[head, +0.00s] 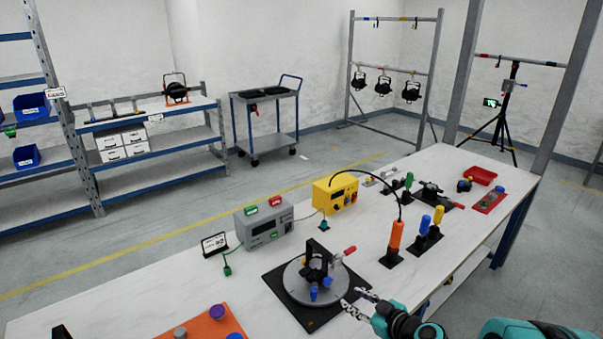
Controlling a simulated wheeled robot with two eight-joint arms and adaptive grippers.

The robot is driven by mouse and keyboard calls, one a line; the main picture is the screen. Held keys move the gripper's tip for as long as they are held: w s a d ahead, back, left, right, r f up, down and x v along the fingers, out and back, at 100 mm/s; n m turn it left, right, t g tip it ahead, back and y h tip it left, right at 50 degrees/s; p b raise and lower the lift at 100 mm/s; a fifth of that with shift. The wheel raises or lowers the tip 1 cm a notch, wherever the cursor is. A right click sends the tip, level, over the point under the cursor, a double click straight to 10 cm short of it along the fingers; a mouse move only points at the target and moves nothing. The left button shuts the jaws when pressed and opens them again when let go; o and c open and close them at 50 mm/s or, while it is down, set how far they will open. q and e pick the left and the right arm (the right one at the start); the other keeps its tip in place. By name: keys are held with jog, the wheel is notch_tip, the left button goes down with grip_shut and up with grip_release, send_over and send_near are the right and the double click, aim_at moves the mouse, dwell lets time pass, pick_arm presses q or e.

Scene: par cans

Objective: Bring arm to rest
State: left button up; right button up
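My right arm comes in from the lower right, teal and black. Its gripper (350,297) is at the front edge of the bench (375,240). Its two grey, chain-like fingers are apart with nothing seen between them. They point left, close to the right side of a black square base with a round grey turntable (296,287). A black bracket with blue knobs and a red-handled lever stands on the turntable. I cannot tell if the fingers touch the base. My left gripper is not in view.
Near the gripper stand an orange-handled tool (396,236) and blue and yellow-handled tools. Behind are a grey meter box (265,227) and a yellow box (336,194). An orange mat (200,325) lies at front left. Par cans hang on a rack (383,87) at the back.

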jog(key=s+r+m+g+h, duration=0.2)
jog(key=s+m+h, duration=0.1)
jog(key=s, duration=0.7)
jog(key=s+a+r+m+g+h, duration=0.1)
jog(key=s+m, duration=0.4)
jog(key=s, duration=0.6)
notch_tip(320, 180, up, 2)
jog(key=shift+s+g+h, duration=0.15)
jog(key=shift+g+h, duration=0.55)
jog(key=shift+h, duration=0.4)
